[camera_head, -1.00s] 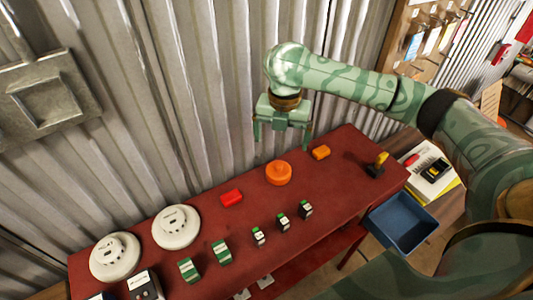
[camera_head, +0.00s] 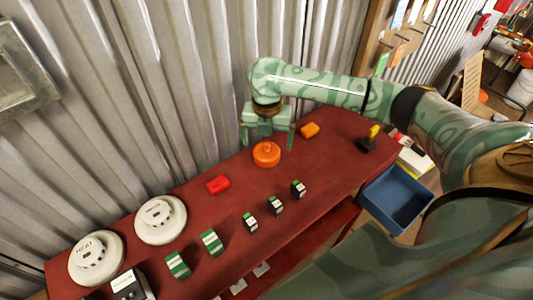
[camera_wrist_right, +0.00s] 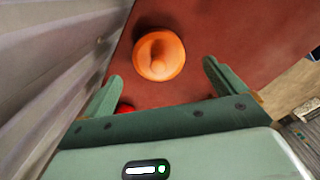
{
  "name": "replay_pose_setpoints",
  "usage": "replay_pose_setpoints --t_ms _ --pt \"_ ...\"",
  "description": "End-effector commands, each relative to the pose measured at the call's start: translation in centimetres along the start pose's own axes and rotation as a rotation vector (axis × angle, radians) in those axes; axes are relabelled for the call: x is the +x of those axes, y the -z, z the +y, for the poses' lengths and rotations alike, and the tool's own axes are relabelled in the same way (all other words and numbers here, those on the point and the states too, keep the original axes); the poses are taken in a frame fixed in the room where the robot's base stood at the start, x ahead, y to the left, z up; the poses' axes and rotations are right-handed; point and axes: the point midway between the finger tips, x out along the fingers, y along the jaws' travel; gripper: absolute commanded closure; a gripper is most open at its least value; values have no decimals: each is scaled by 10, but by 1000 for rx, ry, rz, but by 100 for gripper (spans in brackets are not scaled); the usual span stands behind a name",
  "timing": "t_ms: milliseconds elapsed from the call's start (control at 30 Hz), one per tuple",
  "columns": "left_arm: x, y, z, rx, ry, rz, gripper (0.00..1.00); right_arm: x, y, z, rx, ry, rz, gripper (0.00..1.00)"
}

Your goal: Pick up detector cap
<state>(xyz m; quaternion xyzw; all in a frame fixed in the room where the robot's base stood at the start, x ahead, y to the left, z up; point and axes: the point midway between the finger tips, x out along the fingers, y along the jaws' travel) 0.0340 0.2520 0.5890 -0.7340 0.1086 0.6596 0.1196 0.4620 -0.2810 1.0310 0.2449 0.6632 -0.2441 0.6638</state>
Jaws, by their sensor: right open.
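The detector cap is most likely the round orange piece with a raised knob (camera_head: 267,154) on the red bench; it also shows in the right wrist view (camera_wrist_right: 159,54). My right gripper (camera_head: 267,143) is open and empty, just behind and above the orange cap. In the right wrist view its two fingers (camera_wrist_right: 160,78) are spread, with the cap beyond their tips and roughly centred between them. I see no contact. My left gripper is not in view.
The red bench (camera_head: 330,150) stands against a corrugated metal wall (camera_head: 180,80). A red block (camera_head: 218,185) and an orange block (camera_head: 309,130) flank the cap. Two white detectors (camera_head: 160,220) (camera_head: 96,258) and several small modules (camera_head: 250,222) lie left and front. A blue bin (camera_head: 398,198) is at right.

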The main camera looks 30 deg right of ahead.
Motion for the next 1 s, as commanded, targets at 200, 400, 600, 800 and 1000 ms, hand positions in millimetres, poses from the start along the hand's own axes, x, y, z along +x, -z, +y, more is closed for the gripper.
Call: replay_pose_setpoints --t_ms 200,400,600,800,1000 --pt "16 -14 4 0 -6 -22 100 37 0 0 0 2 1 5" --pt "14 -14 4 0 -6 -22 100 37 0 0 0 1 -1 5" --pt "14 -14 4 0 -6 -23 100 37 0 0 0 1 -1 52" --pt "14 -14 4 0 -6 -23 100 37 0 0 0 1 -1 52" --pt "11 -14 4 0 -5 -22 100 30 0 1 0 0 -3 52"
